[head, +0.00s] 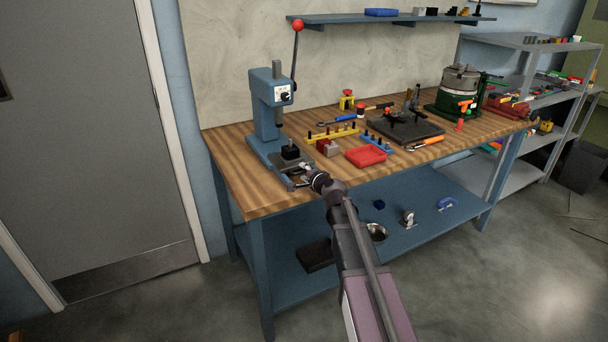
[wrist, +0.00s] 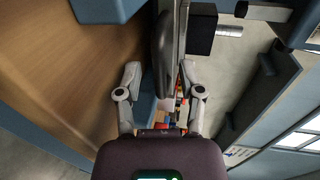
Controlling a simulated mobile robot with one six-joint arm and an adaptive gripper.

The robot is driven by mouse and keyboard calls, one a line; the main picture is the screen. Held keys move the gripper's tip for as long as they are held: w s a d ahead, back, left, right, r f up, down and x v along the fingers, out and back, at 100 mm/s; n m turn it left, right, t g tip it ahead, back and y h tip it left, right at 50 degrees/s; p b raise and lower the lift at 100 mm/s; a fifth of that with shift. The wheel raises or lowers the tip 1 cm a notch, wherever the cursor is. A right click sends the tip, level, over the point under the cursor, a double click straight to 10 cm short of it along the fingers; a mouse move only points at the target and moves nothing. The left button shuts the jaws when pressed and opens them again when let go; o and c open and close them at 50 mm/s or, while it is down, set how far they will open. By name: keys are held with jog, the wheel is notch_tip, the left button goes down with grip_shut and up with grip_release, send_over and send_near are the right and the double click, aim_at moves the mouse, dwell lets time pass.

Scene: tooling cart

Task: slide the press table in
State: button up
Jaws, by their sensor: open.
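The blue press (head: 267,105) stands at the left end of the wooden bench. Its grey press table (head: 287,166) is low at the press's front, with a black block (head: 290,152) on it. My gripper (head: 303,174) is at the front of the press table, by the bench's front edge. In the wrist view my gripper (wrist: 161,78) is open, with one finger on each side of a dark grey bar-like part (wrist: 164,55). The black block (wrist: 202,36) shows beyond the right finger. I cannot tell whether the fingers touch the part.
A red tray (head: 366,157), a yellow rack (head: 333,134) and a dark plate (head: 405,131) lie right of the press on the bench (head: 235,178). A red-knobbed lever (head: 297,45) rises from the press. A blue lower shelf (head: 345,243) is below. Floor is clear in front.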

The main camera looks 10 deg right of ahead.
aim_at(297, 163)
jog(key=shift+w+a, duration=0.15)
jog(key=shift+w, duration=0.2)
grip_shut()
jog(key=shift+r+x, duration=0.2)
jog(key=shift+x, duration=0.6)
jog(key=shift+r+x, duration=0.15)
jog(key=shift+x, duration=0.6)
jog(key=shift+r+x, duration=0.2)
jog(key=shift+x, duration=0.6)
jog(key=shift+w, duration=0.1)
grip_release()
